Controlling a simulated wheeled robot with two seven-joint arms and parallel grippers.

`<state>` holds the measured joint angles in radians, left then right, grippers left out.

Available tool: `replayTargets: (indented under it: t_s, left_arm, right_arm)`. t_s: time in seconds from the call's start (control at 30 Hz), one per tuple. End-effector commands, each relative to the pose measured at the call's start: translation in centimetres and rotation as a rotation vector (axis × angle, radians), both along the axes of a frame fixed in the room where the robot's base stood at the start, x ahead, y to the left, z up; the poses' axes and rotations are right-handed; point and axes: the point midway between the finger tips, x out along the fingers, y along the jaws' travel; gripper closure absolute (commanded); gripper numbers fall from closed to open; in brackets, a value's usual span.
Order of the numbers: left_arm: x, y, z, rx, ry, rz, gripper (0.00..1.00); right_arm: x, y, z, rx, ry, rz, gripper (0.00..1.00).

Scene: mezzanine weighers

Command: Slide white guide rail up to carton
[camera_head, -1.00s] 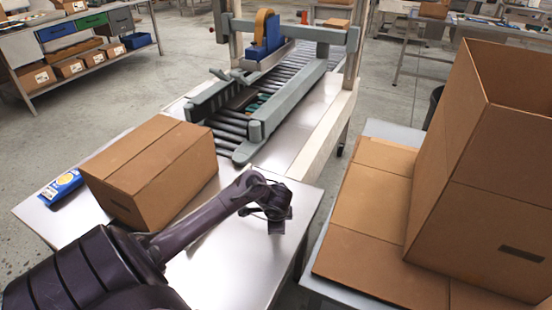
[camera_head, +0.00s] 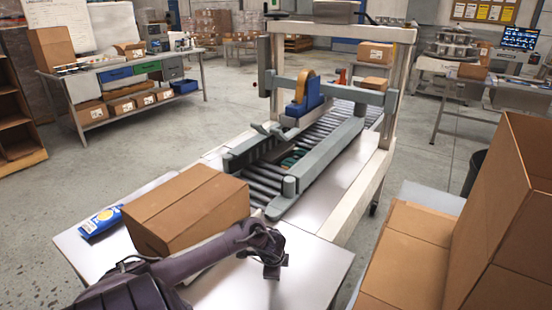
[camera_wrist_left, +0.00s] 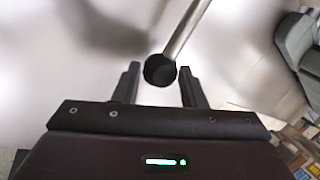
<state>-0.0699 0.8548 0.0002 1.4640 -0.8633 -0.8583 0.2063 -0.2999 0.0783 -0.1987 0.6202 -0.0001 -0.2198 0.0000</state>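A brown closed carton (camera_head: 185,212) sits on the steel table before the roller conveyor. No clearly white rail shows; two grey guide rails, the left one (camera_head: 248,151) and the right one (camera_head: 333,150), flank the rollers behind the carton. My left gripper (camera_head: 272,266) is above the steel table, to the right of the carton and apart from it. In the left wrist view, its fingers (camera_wrist_left: 158,67) are open around or just short of a black round knob (camera_wrist_left: 160,72) on a silver rod (camera_wrist_left: 187,28). I cannot tell contact or what the rod joins. My right gripper is not in view.
A frame (camera_head: 390,110) with a blue-and-tan tape unit (camera_head: 304,96) stands over the conveyor. A blue packet (camera_head: 101,221) lies left of the carton. The steel table near my gripper is clear.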

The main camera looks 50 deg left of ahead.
Motion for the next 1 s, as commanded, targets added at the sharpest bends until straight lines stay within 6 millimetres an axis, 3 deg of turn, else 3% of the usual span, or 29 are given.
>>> replayTargets:
  t_s: [0.13, 0.43, 0.8, 1.0]
  left_arm:
    - [0.0, -0.1, 0.0, -0.001, 0.000, -0.001, 0.45]
    - [-0.1, -0.2, 0.3, -0.002, 0.001, -0.004, 0.45]
    - [-1.6, -1.7, 5.7, 0.000, 0.000, -0.004, 0.45]
    - [-2.1, -2.2, 7.1, 0.000, 0.001, -0.002, 0.45]
  right_arm:
    - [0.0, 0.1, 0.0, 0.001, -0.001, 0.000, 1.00]
    - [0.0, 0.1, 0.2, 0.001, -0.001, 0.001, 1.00]
    - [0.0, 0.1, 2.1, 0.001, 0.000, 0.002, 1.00]
    - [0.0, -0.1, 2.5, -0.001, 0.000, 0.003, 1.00]
